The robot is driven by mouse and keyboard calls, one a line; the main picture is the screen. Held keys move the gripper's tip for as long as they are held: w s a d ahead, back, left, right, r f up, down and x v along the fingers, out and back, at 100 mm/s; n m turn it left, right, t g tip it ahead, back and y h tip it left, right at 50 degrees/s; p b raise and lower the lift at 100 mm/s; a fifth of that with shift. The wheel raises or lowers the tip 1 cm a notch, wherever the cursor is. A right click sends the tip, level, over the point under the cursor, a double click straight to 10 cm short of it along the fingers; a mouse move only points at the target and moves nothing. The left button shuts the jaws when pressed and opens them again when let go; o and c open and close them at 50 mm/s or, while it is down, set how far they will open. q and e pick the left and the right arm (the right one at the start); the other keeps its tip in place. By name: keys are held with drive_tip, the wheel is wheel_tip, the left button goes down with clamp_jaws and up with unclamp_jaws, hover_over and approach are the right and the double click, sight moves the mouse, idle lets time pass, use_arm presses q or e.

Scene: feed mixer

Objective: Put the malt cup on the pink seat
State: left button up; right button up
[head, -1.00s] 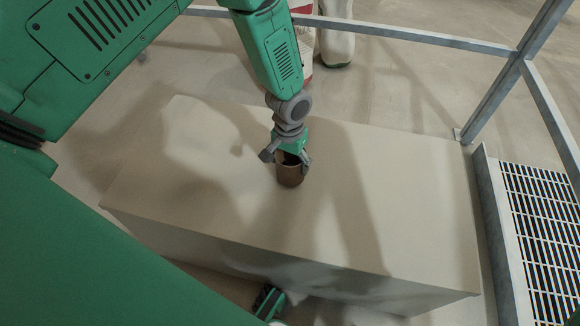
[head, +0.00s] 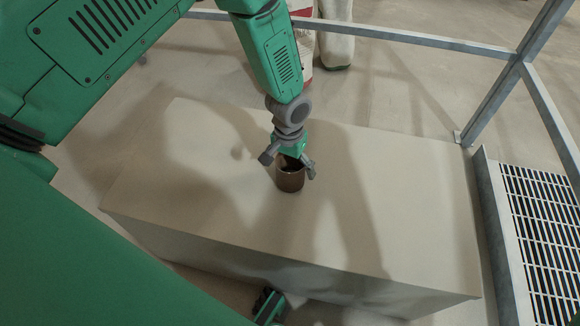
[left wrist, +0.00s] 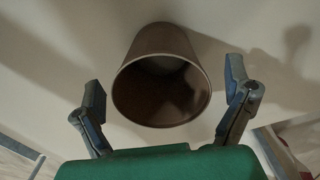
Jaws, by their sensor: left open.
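The malt cup (head: 290,181) is a brown, open-topped cup standing upright on top of a pale block. In the left wrist view the cup (left wrist: 160,90) shows its dark, open mouth towards the camera. My left gripper (head: 288,166) is open at the cup, above and behind it in the head view. In the left wrist view its fingers (left wrist: 166,108) stand on either side of the cup, with a gap on each side. I see no pink seat in these frames. My right gripper is not clearly in view.
The pale block (head: 400,190) has a wide, bare top around the cup. A metal rail frame (head: 500,90) stands behind and to the right. A floor grating (head: 540,235) lies to the right. Pale sacks (head: 337,40) stand behind the rail.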

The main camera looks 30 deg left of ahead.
use_arm(q)
wheel_tip(320, 180, up, 11)
drive_tip(key=p, duration=0.3)
drive_tip(key=shift+f, duration=0.15)
